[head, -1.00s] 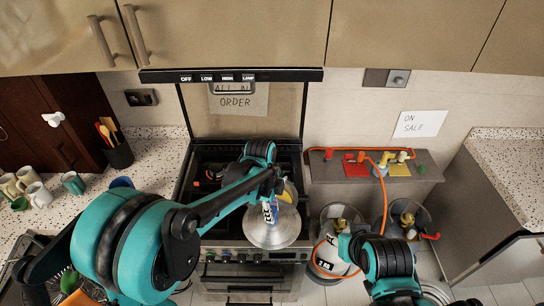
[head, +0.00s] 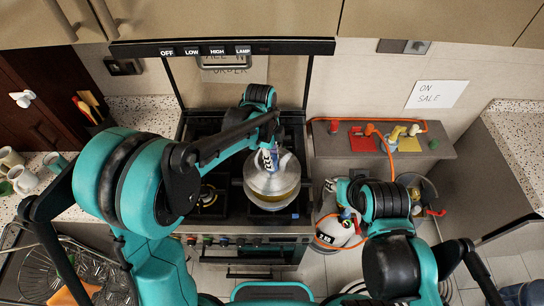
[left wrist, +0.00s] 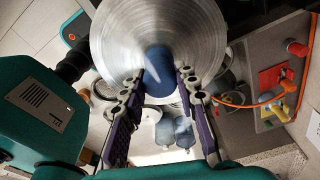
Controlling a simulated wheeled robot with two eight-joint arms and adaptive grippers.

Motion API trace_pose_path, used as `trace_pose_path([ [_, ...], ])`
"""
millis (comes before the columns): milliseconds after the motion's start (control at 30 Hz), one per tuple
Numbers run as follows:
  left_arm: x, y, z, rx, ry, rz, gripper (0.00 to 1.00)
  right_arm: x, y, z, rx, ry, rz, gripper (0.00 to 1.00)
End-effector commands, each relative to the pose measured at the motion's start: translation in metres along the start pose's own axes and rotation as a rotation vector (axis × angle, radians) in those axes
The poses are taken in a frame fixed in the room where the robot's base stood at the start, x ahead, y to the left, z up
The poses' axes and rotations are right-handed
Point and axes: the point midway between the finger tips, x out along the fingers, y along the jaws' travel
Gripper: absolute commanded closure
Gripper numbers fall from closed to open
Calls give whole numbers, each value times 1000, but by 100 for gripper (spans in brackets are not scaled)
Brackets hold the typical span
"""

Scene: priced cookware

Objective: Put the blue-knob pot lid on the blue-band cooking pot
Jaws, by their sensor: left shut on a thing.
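My left gripper (head: 268,160) is shut on the blue knob of a round, shiny metal lid (head: 262,183). In the left wrist view the blue knob (left wrist: 160,62) sits between the two fingers and the lid (left wrist: 135,35) spreads beyond them. In the head view the lid overlaps a metal pot (head: 278,203) on the stove's front right. A yellowish band shows below the lid; I see no clear blue band. I cannot tell whether lid and pot touch. My right arm is at the right of the stove; its fingers cannot be made out clearly.
The stove (head: 205,232) has an empty-looking front left burner (head: 207,197). A grey shelf (head: 335,147) with coloured valves and an orange hose stands to the right. Mugs (head: 22,180) stand on the left counter, and a wire dish rack (head: 75,270) is at lower left.

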Motion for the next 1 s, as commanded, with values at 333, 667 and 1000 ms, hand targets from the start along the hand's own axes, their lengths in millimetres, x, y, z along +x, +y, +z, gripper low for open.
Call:
trace_pose_path([
  [333,22,0,3,-4,1,0,100,17,0,12,0,0,0,60],
  [667,47,0,6,-4,1,0,100,34,0,24,0,0,0,60],
  [1000,48,0,6,-4,1,0,100,34,0,25,0,0,0,60],
])
